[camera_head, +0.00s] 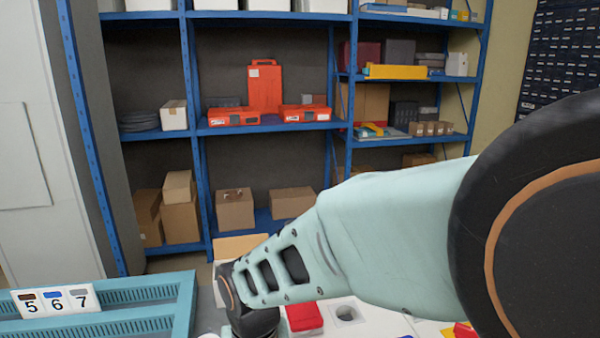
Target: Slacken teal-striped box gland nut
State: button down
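I see no box with a teal stripe and no gland nut that I can make out. My gripper is out of view below the picture; only my pale teal arm shows, reaching across from the right to a dark joint at the lower middle. A white item with a grey round part (346,313) sits at the bottom edge, partly hidden by my arm. I cannot tell whether it is a socket box. A red item (304,316) lies just left of it.
A teal slotted crate (186,300) with number cards 5, 6, 7 (56,301) stands at lower left. Red and yellow pieces (461,330) show at the bottom right. Behind stand blue shelves (270,127) with cardboard boxes (235,210) and red cases (265,88).

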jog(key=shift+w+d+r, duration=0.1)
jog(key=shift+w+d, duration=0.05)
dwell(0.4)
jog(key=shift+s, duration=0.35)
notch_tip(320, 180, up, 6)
jog(key=p, duration=0.5)
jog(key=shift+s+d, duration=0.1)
